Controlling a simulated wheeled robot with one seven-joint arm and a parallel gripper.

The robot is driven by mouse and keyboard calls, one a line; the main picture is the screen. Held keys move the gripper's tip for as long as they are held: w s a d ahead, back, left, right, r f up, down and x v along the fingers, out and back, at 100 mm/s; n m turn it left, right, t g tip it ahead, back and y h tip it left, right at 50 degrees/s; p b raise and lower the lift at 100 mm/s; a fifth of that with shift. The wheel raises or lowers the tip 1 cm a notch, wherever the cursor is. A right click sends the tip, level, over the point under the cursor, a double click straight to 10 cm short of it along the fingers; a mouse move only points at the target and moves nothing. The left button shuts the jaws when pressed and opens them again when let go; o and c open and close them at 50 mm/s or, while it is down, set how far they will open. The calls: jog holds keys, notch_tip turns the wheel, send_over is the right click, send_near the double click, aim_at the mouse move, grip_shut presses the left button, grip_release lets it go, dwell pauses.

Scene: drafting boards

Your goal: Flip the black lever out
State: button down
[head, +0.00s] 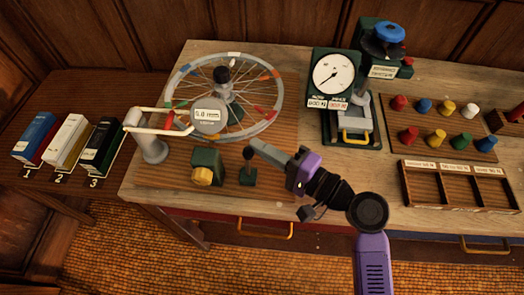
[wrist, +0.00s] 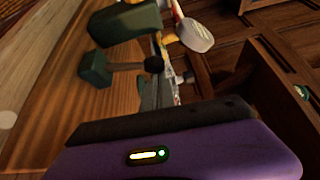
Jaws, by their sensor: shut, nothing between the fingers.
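The black lever (head: 248,155) has a round black knob on a thin stalk, on a small dark green base (head: 247,178) at the front of the wheel stand's board. It stands roughly upright in the head view. In the wrist view the knob (wrist: 153,65) and stalk lie sideways from the green base (wrist: 95,69). My gripper (head: 258,146) is shut and empty. Its grey fingertips are close beside the knob, on its right in the head view; I cannot tell if they touch. The fingers (wrist: 157,92) also show close to the knob in the wrist view.
A green block with a yellow knob (head: 203,170) stands left of the lever. Behind are a spoked wheel (head: 180,85) and a round 5.0 mm display (head: 208,115). A dial gauge (head: 335,75) and a sectioned wooden tray (head: 455,199) lie right. Books stand far left.

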aim_at(250, 157)
jog(key=s+n+y+b, duration=0.1)
jog(key=n+b, duration=0.1)
jog(key=b, duration=0.4)
jog(key=s+n+y+b, duration=0.1)
jog(key=s+n+b, duration=0.1)
jog(key=b, duration=0.5)
jog(key=shift+s+a+f+n+t+y, duration=0.15)
jog(key=shift+s+n+t+y, duration=0.2)
jog(key=shift+n, duration=0.25)
jog(key=n+b, duration=0.1)
jog(key=s+y+b, duration=0.1)
jog(key=shift+r+n+b, duration=0.25)
jog(key=shift+n+b, duration=0.1)
jog(key=shift+n, duration=0.05)
jog(key=shift+s+b, duration=0.3)
jog(key=shift+b, duration=0.25)
jog(key=shift+s, duration=0.2)
